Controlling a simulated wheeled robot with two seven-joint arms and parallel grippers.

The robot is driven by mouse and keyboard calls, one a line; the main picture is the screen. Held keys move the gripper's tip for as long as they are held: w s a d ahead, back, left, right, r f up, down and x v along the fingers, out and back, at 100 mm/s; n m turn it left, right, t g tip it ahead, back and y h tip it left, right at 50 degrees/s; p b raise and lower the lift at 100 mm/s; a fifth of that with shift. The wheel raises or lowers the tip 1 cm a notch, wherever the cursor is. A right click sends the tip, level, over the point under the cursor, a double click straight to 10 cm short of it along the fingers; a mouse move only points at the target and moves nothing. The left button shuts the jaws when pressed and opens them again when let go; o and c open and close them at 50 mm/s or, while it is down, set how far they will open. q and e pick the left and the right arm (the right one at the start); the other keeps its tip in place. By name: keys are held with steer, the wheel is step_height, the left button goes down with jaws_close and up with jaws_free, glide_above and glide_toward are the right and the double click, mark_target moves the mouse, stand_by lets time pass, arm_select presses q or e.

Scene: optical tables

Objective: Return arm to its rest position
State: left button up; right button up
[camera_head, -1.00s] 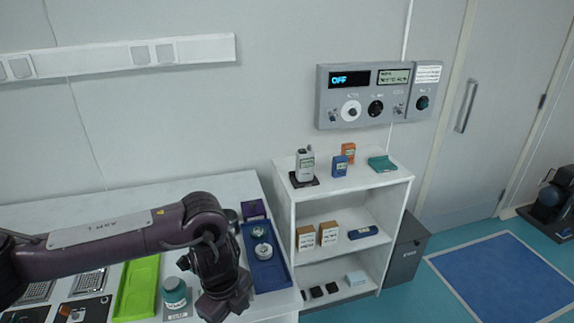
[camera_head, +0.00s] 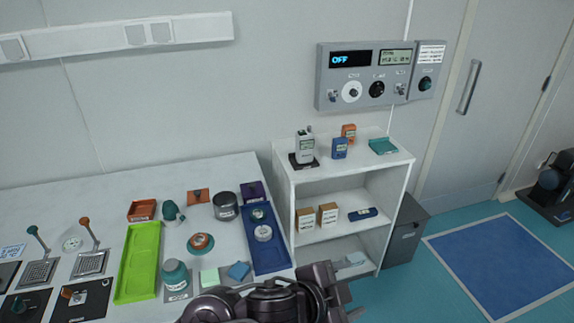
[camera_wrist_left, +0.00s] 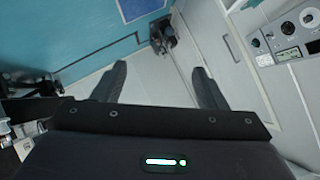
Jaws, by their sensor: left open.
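My left arm comes in at the bottom of the head view, and its left gripper (camera_head: 340,297) is at the bottom middle, in front of the shelf unit and beyond the front edge of the bench. In the left wrist view the two dark fingers (camera_wrist_left: 160,85) stand wide apart with nothing between them. Behind them that view shows floor, the door and part of the wall panel. My right gripper is in neither view.
The white bench (camera_head: 100,190) bears a green tray (camera_head: 138,262), a blue tray (camera_head: 266,250), a teal jar (camera_head: 176,275) and several small items. The white shelf unit (camera_head: 345,175) stands to its right, below the wall panel (camera_head: 375,75). Floor on the right is open around a blue mat (camera_head: 505,270).

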arm_select(q)
steer(key=a+f+n+y, duration=0.25)
steer(key=a+n, duration=0.25)
steer(key=a, duration=0.3)
steer(key=a+f+n+y, duration=0.25)
steer(key=a+n, duration=0.25)
steer(key=a, duration=0.4)
steer(key=s+a+f+n+g+y, duration=0.2)
steer(key=s+a+f+n, duration=0.1)
steer(key=s+a, duration=0.3)
steer(key=s+a+f+n+g+y, duration=0.2)
steer(key=s+a+f+n, duration=0.15)
steer(key=a, duration=0.45)
steer(key=s+f+b, duration=0.2)
steer(key=s+f, duration=0.1)
steer(key=f, duration=3.1)
steer(key=s+a+f+m+g+b, duration=0.1)
steer(key=s+a+f+g, duration=0.1)
steer(key=s+f, duration=1.5)
steer(key=shift+s+a+f+b, duration=0.35)
steer(key=shift+s+a, duration=0.1)
steer(key=shift+s, duration=0.45)
